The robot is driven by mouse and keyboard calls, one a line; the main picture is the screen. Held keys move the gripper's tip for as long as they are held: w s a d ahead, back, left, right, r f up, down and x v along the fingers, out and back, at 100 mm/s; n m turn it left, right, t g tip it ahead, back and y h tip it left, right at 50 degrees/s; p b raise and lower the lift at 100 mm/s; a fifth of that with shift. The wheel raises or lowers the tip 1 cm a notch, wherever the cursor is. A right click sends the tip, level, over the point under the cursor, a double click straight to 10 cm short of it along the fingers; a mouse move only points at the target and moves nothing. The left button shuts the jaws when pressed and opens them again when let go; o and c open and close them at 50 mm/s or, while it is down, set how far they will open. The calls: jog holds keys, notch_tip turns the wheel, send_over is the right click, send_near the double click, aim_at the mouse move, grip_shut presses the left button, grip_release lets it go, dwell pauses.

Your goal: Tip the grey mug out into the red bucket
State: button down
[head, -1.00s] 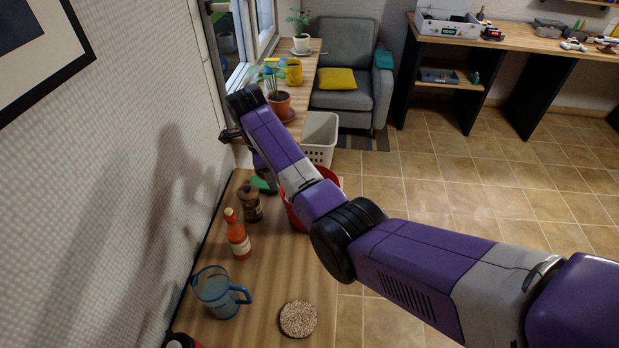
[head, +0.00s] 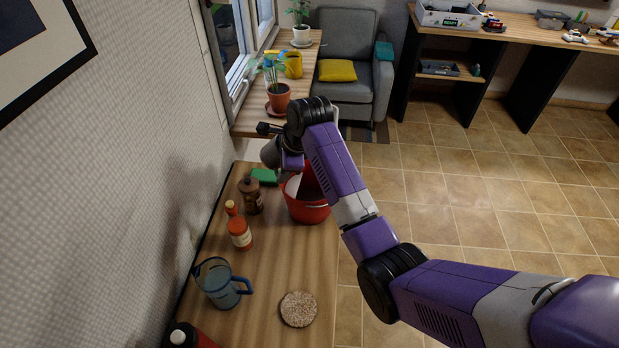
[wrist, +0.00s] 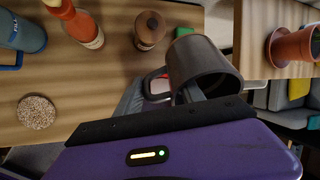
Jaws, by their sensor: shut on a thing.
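The grey mug (head: 270,152) is held up at the far end of the table, above and just left of the red bucket (head: 308,212). It looks tilted; its contents cannot be made out. In the wrist view the mug (wrist: 200,62) fills the upper middle, with its handle on the left. My gripper (head: 289,160) is shut on the mug; its fingertips are mostly hidden. The bucket stands on the table, partly covered by my arm, with its mouth partly visible. Only a sliver of red shows behind the mug handle in the wrist view.
Left of the bucket stand a pepper mill (head: 251,197), a sauce bottle (head: 238,230) and a green sponge (head: 264,177). A blue pitcher (head: 219,284) and a round speckled coaster (head: 298,309) are nearer. A potted plant (head: 278,97) stands on the bench beyond.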

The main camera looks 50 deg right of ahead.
jog(key=shift+s+d+f+t, duration=0.1)
jog(key=shift+f+t, duration=0.15)
jog(key=shift+t, duration=0.15)
jog(key=shift+r+t+y, duration=0.2)
jog(key=shift+t+y, duration=0.4)
jog(key=shift+t, duration=0.2)
dwell(0.6)
jog(key=shift+f+t+y, duration=0.5)
jog(key=shift+f+t, duration=0.25)
jog(key=shift+t, duration=0.45)
dwell(0.4)
jog(key=shift+f+m+t+b, duration=0.25)
jog(key=shift+m+t+b, duration=0.05)
jog(key=shift+b, duration=0.3)
jog(key=shift+s+d+r+t+y+b, duration=0.2)
jog(key=shift+s+t+b, duration=0.2)
jog(key=shift+b, duration=0.9)
jog(key=shift+s+d+r+t+y+b, duration=0.1)
jog(key=shift+s+t+y+b, duration=0.3)
jog(key=shift+b, duration=0.85)
jog(key=shift+w+r+t+b, duration=0.1)
jog(key=shift+r+t+b, duration=0.1)
jog(key=shift+t+b, duration=0.7)
jog(key=shift+f+t+y+b, duration=0.35)
jog(key=shift+t+y+b, duration=0.05)
jog(key=shift+b, duration=0.95)
